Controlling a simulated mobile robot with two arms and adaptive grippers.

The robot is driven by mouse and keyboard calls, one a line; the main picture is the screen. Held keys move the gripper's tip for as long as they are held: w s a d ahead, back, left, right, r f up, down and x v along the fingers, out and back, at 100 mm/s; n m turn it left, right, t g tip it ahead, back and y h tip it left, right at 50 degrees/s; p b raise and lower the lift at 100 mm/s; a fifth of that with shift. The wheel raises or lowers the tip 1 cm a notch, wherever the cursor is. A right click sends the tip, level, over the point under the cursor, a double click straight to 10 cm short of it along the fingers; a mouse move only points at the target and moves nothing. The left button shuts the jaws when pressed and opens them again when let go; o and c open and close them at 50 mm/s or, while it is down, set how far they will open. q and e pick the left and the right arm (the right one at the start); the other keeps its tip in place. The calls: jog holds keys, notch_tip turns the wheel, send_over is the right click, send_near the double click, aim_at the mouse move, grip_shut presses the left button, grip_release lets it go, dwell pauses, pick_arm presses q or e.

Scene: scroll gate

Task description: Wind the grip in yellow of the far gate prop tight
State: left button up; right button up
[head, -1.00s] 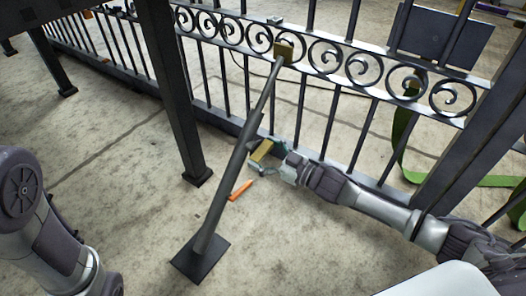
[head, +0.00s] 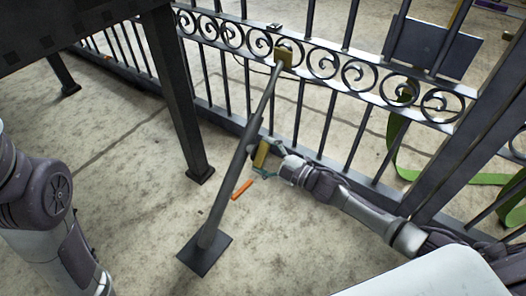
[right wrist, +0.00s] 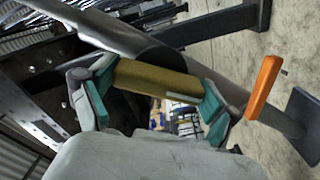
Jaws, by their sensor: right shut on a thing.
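The gate prop (head: 232,182) is a grey pole leaning from a dark floor plate (head: 204,253) up to a yellow pad on the gate's scroll band. The yellow grip (head: 261,154) sits beside the pole's middle and stands nearly upright in the head view. My right gripper (head: 266,161) is shut on it. In the right wrist view the grip (right wrist: 155,79) lies between the two teal fingertips, against the pole's dark collar. An orange bar (head: 242,189) shows beside the pole lower down; I cannot tell whether it is attached. My left gripper is out of view.
The black scroll gate (head: 330,63) runs behind the prop, close to my right arm. A dark table leg (head: 178,100) stands left of the prop. A green strap (head: 393,150) lies behind the gate at the right.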

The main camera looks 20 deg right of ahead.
jog(key=n, duration=0.3)
jog(key=shift+n, duration=0.4)
jog(key=n, duration=0.3)
jog(key=shift+n, duration=0.8)
jog(key=shift+s, duration=0.1)
jog(key=shift+f, duration=0.1)
jog(key=o, duration=0.9)
